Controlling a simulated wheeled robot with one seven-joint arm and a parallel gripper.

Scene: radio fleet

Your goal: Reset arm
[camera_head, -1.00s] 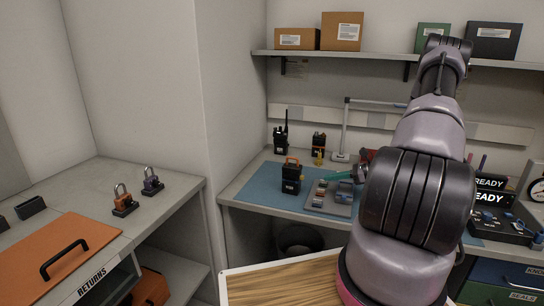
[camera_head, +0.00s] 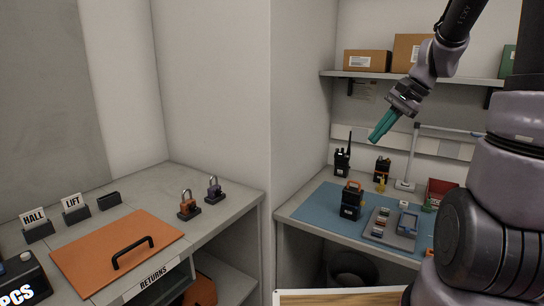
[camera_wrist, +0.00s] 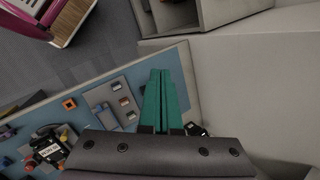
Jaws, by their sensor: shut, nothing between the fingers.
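My gripper (camera_head: 384,126) is raised in the air in the head view, in front of the wall and above the blue mat (camera_head: 312,205). Its teal fingers are together and hold nothing, and they point down and to the left. In the wrist view the shut fingers (camera_wrist: 161,76) reach over the mat's edge, well above the bench. The forearm comes down from the upper right, and my large arm links fill the right side of the head view.
A radio with an orange top (camera_head: 351,203) and a grey parts tray (camera_head: 381,237) are on the mat. Two radios stand behind. A shelf with boxes (camera_head: 367,61) is above.

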